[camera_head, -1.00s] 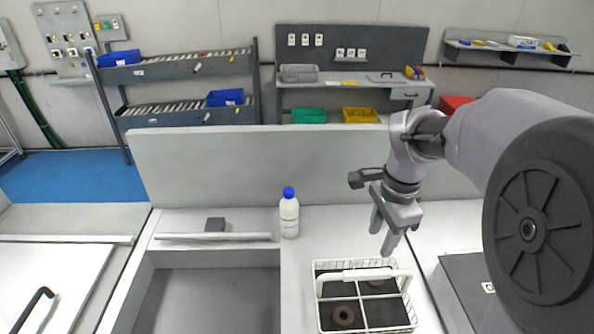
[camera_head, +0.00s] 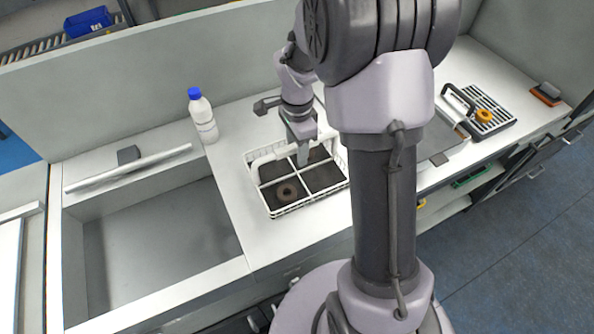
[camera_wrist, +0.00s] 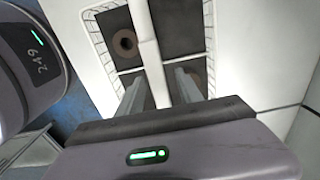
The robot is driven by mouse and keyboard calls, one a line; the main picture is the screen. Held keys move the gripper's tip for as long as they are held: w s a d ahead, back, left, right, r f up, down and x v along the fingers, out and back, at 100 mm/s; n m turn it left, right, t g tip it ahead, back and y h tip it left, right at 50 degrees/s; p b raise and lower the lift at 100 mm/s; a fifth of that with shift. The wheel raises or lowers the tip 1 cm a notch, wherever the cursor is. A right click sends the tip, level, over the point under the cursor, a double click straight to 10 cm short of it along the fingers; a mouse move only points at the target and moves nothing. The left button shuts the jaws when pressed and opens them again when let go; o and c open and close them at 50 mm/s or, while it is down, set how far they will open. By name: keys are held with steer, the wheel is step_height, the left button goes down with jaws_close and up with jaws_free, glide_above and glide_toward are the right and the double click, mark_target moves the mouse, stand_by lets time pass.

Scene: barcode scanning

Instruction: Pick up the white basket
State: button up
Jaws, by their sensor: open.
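The white basket (camera_head: 311,202) is a wire basket with an upright handle bar and several dark-floored compartments. It stands on the white counter. A brown ring (camera_head: 286,191) lies in its near left compartment. My gripper (camera_head: 303,150) is over the basket at the handle, pointing down, open and empty. In the wrist view, the basket's wire wall (camera_wrist: 97,42) and ring (camera_wrist: 125,42) show, and the handle (camera_wrist: 147,48) runs between the two fingers of my gripper (camera_wrist: 157,88). I cannot tell whether a finger touches the handle. My arm hides the basket's right surroundings.
A white bottle with a blue cap (camera_head: 202,115) stands behind the basket to the left. A grey recess (camera_head: 160,245) is left of the basket. A slotted tray (camera_head: 490,122) with an orange ring (camera_head: 484,116) lies far right. The counter directly before the basket is clear.

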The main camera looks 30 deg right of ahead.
steer(key=shift+f, duration=0.95)
steer(key=shift+f+b, duration=0.25)
steer(key=shift+b, duration=0.1)
jaws_close()
stand_by(1.0)
